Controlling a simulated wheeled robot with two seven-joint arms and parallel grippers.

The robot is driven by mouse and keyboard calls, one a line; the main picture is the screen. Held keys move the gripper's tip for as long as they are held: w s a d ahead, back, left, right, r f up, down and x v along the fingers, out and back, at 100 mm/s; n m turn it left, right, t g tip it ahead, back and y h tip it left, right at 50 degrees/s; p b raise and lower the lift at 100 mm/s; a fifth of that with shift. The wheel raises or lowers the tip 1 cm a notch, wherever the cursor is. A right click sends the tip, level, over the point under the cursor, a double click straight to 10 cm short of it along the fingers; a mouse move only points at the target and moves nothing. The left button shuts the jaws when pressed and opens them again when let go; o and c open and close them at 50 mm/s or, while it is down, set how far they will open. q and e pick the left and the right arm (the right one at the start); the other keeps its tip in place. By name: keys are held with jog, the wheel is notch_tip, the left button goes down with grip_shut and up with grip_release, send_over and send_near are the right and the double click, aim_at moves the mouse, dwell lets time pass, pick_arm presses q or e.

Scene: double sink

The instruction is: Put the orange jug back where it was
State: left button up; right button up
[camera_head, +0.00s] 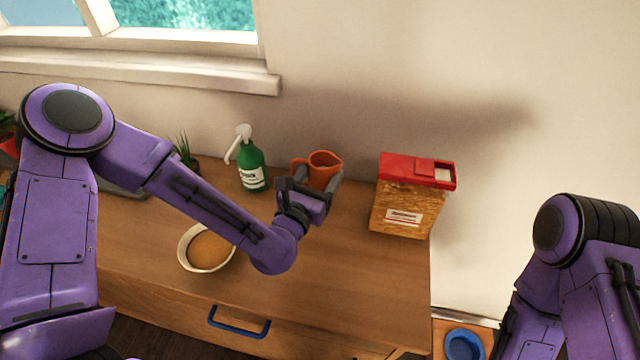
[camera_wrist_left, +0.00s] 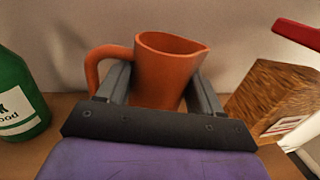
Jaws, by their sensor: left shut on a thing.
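The orange jug (camera_head: 323,168) is upright near the back of the wooden counter, by the wall, with its handle to the left. My left gripper (camera_head: 318,182) is shut around its body from the front. In the left wrist view the jug (camera_wrist_left: 168,70) sits between the two fingers of the left gripper (camera_wrist_left: 160,92), handle left and spout right. The jug's base is hidden, so I cannot tell whether it touches the counter. My right arm shows at the right edge of the head view, but its gripper is out of the picture.
A green spray bottle (camera_head: 252,168) stands left of the jug. A container with a red lid (camera_head: 413,195) stands to its right. The counter (camera_head: 345,275) is clear in front. A blue bowl (camera_head: 463,345) is lower right.

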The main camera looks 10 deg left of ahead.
aim_at(320, 186)
pick_arm(q)
notch_tip(320, 186, down, 3)
jog(key=shift+s+r, duration=0.1)
jog(key=shift+s, duration=0.05)
jog(key=shift+f, duration=0.25)
jog(key=o, duration=1.4)
jog(key=shift+r, duration=0.1)
